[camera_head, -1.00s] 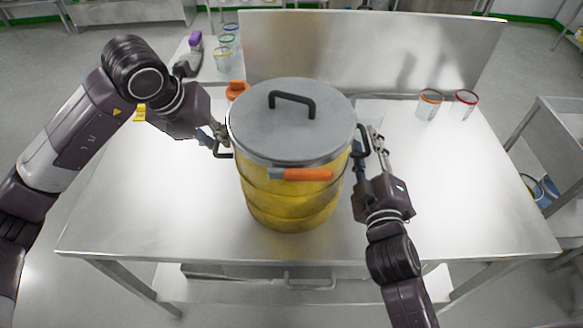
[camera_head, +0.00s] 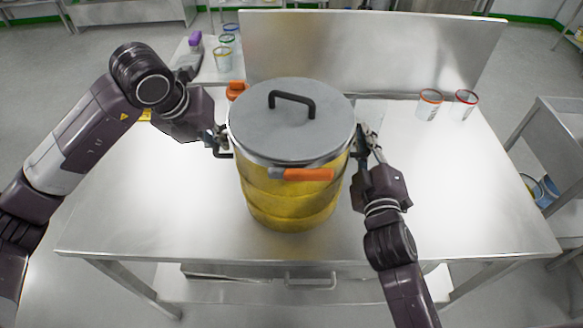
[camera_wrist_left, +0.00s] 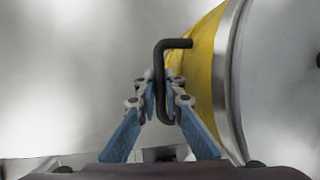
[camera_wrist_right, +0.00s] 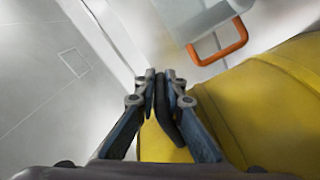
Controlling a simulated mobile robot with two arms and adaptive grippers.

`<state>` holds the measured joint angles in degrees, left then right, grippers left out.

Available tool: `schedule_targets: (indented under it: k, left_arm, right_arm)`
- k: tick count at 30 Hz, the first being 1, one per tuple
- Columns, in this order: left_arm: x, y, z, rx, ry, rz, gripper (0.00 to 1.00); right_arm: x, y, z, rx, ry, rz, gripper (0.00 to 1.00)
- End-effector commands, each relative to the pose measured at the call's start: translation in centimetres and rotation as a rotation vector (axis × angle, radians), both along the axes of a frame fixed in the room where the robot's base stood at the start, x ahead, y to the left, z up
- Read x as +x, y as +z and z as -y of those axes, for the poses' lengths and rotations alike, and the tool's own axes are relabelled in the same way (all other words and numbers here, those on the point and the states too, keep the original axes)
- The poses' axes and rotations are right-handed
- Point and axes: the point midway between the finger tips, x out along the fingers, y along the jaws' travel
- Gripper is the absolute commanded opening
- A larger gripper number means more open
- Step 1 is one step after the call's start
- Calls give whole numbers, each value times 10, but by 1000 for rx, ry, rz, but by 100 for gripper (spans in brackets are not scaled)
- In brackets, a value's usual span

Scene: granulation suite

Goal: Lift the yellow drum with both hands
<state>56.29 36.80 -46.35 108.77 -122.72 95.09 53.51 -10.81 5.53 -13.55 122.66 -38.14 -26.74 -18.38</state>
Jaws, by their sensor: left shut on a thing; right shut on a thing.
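The yellow drum (camera_head: 290,195) stands upright on the steel table, with a grey lid (camera_head: 290,130) that has a black top handle (camera_head: 292,103) and an orange-gripped clamp (camera_head: 307,174) at its front rim. My left gripper (camera_head: 221,143) is shut on the drum's left black side handle; the left wrist view shows the fingers on both sides of that handle (camera_wrist_left: 160,85). My right gripper (camera_head: 362,145) is shut on the right side handle, partly hidden by the fingers; in the right wrist view the dark handle (camera_wrist_right: 172,120) sits between the fingertips.
The steel table (camera_head: 470,200) is clear on its right and front left. Behind the drum is a steel upright panel (camera_head: 370,50). An orange-topped item (camera_head: 236,90) stands behind the drum's left side.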

Motion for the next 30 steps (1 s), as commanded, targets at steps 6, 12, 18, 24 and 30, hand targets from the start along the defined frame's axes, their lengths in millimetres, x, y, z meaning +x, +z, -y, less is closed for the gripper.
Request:
schedule_targets:
  k: [6,12,18,24,30]
  left_arm:
    - [0,0,0,0,0,1,0]
    - [0,0,0,0,1,1,0]
    - [1,4,0,-3,1,7,0]
    - [1,11,0,-3,1,7,0]
    - [1,24,1,-4,1,7,0]
  right_arm:
    - [0,-1,-1,1,1,-2,0]
    - [0,-1,-1,1,1,-2,0]
    - [0,4,-1,1,3,7,0]
    - [0,11,-1,1,3,7,0]
    - [0,24,-1,1,3,7,0]
